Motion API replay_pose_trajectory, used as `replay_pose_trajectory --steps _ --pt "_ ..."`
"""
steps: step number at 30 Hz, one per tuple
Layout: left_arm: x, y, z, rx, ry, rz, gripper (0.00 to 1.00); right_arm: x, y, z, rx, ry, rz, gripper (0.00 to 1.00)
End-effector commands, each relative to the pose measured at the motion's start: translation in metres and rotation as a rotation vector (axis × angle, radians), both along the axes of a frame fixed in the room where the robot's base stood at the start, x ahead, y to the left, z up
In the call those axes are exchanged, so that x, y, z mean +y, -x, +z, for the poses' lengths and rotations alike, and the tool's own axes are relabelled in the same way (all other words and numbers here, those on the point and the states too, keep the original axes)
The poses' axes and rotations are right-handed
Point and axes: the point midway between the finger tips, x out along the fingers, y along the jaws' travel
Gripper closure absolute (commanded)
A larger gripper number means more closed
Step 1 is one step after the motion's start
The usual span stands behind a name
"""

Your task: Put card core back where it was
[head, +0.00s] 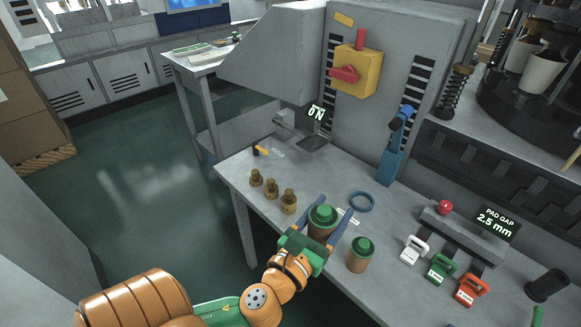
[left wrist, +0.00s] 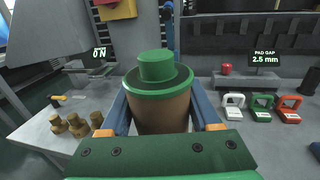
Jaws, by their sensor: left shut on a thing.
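A brown card core with a green cap (head: 321,219) is between the blue fingers of my left gripper (head: 336,209), which is shut on it. In the left wrist view the held core (left wrist: 160,112) fills the middle, upright, with a finger on each side. I cannot tell whether its base touches the bench. A second brown core with a green cap (head: 360,254) stands on the bench to the right of the gripper. A blue ring (head: 362,202) lies behind. My right gripper is not in view.
Several brass pieces (head: 271,189) stand left of the gripper on the grey bench (head: 237,181). White, green and orange tagged blocks (head: 440,268) stand at the right below the pad gap display (head: 496,222). A blue lever (head: 391,153) rises behind the ring.

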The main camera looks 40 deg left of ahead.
Motion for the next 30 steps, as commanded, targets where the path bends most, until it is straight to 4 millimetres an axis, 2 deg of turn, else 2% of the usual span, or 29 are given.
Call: replay_pose_trajectory --steps 7,14,15,18,26,30 --pt "0.027 -0.026 -0.019 0.001 -0.006 0.0 0.91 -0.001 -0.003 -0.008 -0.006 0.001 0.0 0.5" --pt "0.067 -0.062 -0.044 -0.001 -0.004 0.004 0.91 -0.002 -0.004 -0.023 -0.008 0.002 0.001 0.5" --pt "0.072 -0.067 -0.058 0.001 -0.002 0.004 0.91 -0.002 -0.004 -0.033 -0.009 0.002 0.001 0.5" --pt "0.084 -0.078 -0.079 0.0 -0.001 0.003 0.91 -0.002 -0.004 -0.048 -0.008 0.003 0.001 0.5" --pt "0.101 -0.095 -0.105 0.0 0.0 0.001 0.91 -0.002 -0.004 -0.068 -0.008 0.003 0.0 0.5" --pt "0.1 -0.095 -0.134 0.002 0.003 0.0 0.91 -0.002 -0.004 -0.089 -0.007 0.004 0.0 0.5"
